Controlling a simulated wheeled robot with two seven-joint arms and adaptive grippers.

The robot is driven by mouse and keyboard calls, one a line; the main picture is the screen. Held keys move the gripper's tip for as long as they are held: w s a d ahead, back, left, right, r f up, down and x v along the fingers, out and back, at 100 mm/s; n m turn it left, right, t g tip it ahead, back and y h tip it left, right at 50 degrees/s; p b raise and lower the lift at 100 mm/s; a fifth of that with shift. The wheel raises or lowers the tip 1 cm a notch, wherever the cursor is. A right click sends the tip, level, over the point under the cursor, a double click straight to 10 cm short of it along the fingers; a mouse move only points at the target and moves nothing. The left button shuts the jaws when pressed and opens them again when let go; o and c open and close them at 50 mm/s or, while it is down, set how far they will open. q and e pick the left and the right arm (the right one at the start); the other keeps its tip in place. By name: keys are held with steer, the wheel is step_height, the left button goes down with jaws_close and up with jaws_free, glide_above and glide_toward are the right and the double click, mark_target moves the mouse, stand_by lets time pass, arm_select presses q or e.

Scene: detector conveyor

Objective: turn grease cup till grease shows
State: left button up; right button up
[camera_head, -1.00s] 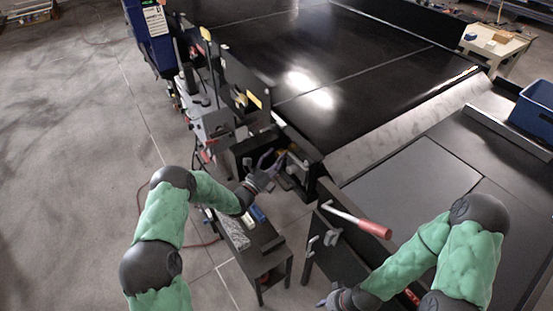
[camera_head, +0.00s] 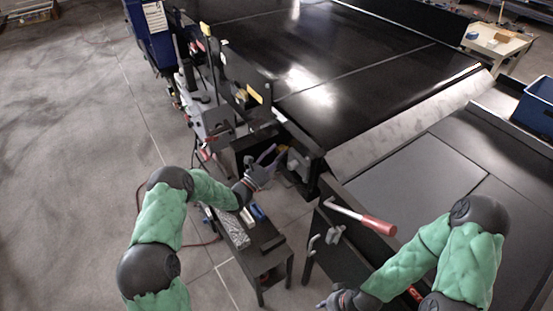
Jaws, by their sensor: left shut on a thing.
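My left gripper (camera_head: 271,160) is at the near left corner of the conveyor, beside a grey bearing housing (camera_head: 298,162). No grease can be made out at this size. A small yellow-brown patch (camera_head: 283,150) shows just past the fingertips. My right gripper (camera_head: 325,302) is low at the bottom edge of the view, away from the cup, and its finger opening is not clear.
A low black stand (camera_head: 262,262) below my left forearm holds a blue item (camera_head: 258,213) and a silvery piece. A red-handled lever (camera_head: 378,225) sticks out over the near conveyor frame. A blue bin (camera_head: 537,105) is at the far right. Open floor lies left.

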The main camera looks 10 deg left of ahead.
arm_select(q)
steer(key=m+h+b, duration=0.1)
steer(key=m, duration=0.1)
steer(key=m+b, duration=0.1)
steer(key=m, duration=0.1)
steer(key=shift+w+g+h+b, duration=0.1)
steer(key=shift+g+h+b, duration=0.2)
steer(key=shift+h+b, duration=0.1)
steer(key=shift+m+g+h+b, duration=0.3)
steer(key=shift+m+h+b, duration=0.2)
steer(key=shift+m, duration=0.4)
steer(key=shift+r, duration=0.1)
steer(key=o, duration=0.9)
steer(key=shift+o, duration=0.8)
steer(key=shift+d, duration=0.15)
